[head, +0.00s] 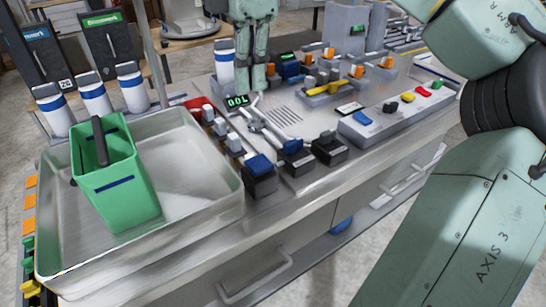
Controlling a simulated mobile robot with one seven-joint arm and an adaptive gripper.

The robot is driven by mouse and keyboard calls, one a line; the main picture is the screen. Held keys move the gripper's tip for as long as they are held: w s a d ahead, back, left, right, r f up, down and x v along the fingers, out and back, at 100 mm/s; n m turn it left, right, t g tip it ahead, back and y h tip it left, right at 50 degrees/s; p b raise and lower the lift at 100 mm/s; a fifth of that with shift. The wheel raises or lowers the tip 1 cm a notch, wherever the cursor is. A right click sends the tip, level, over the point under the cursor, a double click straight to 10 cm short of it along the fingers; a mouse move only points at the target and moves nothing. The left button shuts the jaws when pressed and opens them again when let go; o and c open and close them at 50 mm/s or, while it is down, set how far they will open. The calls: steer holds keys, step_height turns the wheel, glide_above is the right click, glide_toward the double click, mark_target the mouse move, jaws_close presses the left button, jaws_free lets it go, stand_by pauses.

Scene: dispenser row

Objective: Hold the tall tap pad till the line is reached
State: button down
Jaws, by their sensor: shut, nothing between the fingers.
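A green open-topped container (122,190) with a dark upright bar at its top stands tilted in the picture, inside the grey metal tray (215,215) at left. A dark blue line (114,185) runs across its front; I cannot see a liquid level inside. My gripper (258,88) is shut and empty, pointing down at the back of the counter, just behind a small display (237,101) with green digits. Its tips seem low at the fittings there; whether they touch a pad is hidden. Which fitting is the tall tap is unclear.
A panel with coloured buttons (392,106) lies further right. White bottles with blue bands (94,98) stand behind the tray. My arm fills the right side.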

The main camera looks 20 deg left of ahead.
mark_target(260, 165)
steer(key=shift+d+n, duration=0.5)
steer(key=shift+d, duration=0.2)
steer(key=shift+f, duration=0.1)
step_height(260, 165, down, 13)
steer(key=shift+b, duration=1.25)
steer(key=shift+f, duration=0.5)
steer(key=shift+f, duration=0.1)
steer(key=shift+f+p, duration=0.4)
steer(key=shift+f, duration=0.3)
steer(key=shift+s+f, duration=0.1)
steer(key=shift+f, duration=0.3)
stand_by(3.7)
